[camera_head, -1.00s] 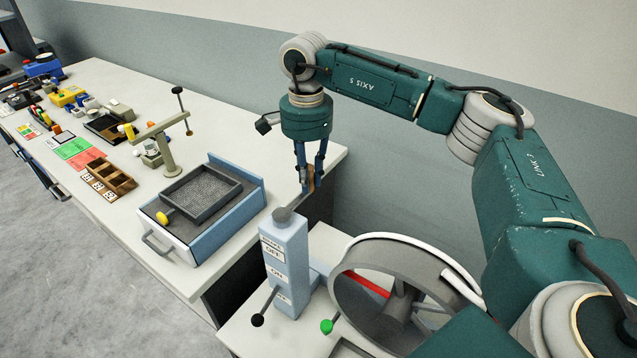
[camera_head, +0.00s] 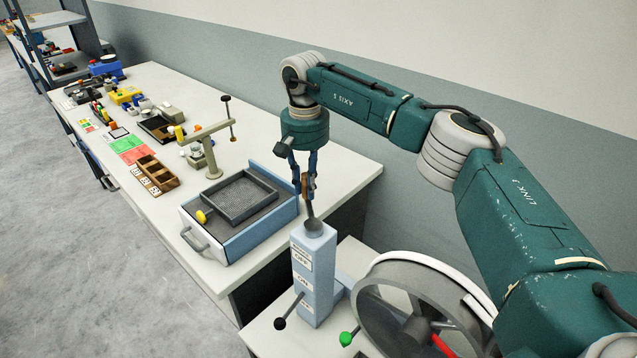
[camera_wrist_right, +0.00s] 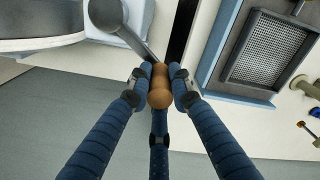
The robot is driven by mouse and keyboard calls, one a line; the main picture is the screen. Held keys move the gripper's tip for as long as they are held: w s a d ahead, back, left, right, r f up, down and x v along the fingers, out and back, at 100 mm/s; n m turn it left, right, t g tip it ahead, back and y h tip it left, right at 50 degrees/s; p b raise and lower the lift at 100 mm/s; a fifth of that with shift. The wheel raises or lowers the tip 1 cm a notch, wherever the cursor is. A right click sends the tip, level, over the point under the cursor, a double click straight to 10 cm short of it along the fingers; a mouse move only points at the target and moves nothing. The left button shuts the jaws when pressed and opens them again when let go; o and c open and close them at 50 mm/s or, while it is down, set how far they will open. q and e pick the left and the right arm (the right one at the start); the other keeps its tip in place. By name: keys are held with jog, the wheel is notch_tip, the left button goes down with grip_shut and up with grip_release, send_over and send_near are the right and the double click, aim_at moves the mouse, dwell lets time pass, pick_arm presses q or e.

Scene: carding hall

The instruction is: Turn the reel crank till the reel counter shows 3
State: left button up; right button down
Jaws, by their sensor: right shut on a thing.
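The reel crank's grey arm (camera_head: 310,210) sits on top of a pale blue post (camera_head: 316,262) and points toward the back, slightly left. My right gripper (camera_head: 305,188) is shut on its brown handle, which shows best in the right wrist view (camera_wrist_right: 160,88), with fingers on both sides. The round grey hub (camera_wrist_right: 105,13) is at the top of that view. The large grey reel (camera_head: 378,312) with a white rim stands right of the post, one red spoke (camera_head: 445,346) at its lower right. No counter digits are readable. My left gripper is out of view.
A black-knobbed lever (camera_head: 280,323) sticks out of the post, and a green knob (camera_head: 346,339) is near the reel. Left of the post, a workbench (camera_head: 225,280) holds a blue box with a mesh tray (camera_head: 268,182) and a post with a cross-arm (camera_head: 209,155).

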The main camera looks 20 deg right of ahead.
pick_arm(q)
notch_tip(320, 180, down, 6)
jog(key=b, duration=0.6)
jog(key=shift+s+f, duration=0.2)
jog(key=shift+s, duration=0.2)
pick_arm(e)
jog(key=s+a+n, duration=0.9)
jog(key=a+n, duration=0.3)
jog(key=shift+s, duration=0.2)
jog(key=shift+r, duration=0.1)
jog(key=c, duration=1.6)
grip_release()
jog(key=shift+d, duration=0.15)
